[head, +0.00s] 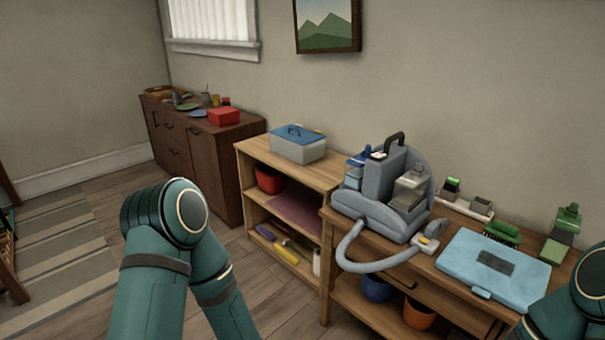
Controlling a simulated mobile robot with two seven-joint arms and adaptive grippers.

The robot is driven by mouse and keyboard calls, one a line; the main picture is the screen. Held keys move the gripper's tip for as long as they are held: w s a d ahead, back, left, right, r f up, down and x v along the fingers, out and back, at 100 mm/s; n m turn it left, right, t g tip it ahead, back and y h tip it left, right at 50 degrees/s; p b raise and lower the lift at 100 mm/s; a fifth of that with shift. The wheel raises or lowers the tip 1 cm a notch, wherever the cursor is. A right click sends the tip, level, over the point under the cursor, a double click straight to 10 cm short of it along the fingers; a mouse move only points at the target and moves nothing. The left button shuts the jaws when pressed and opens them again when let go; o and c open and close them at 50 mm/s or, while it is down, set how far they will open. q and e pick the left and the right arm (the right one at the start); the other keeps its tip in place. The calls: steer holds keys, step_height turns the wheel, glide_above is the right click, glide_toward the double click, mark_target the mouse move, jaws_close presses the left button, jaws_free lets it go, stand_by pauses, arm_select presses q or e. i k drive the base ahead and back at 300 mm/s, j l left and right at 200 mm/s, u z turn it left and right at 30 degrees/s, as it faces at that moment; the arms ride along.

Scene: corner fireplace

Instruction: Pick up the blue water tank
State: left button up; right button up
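A grey-blue portable cleaning machine (380,213) stands on the wooden bench at the right. I cannot tell for sure which one is the blue water tank. A blue-topped bottle (355,168) stands at the machine's left. Bent links of my arms show at the lower left and lower right edge, away from the machine. Neither gripper is in view.
The machine's hose (350,255) loops over the bench's front edge. A shelf (327,177) with a blue-lidded box (298,144) stands left. Open floor lies before it.

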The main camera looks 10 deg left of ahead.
mark_target(354, 166)
steer(key=i+j+z, duration=0.1)
steer(key=z, duration=0.25)
steer(key=i+j+z, duration=0.15)
steer(key=z, duration=0.25)
steer(key=i+j+z, duration=0.1)
steer(key=j+z, duration=0.25)
steer(key=i+j+z, duration=0.15)
steer(key=j, duration=0.25)
steer(key=i+j+z, duration=0.2)
steer(key=j, duration=0.2)
steer(key=k, duration=0.1)
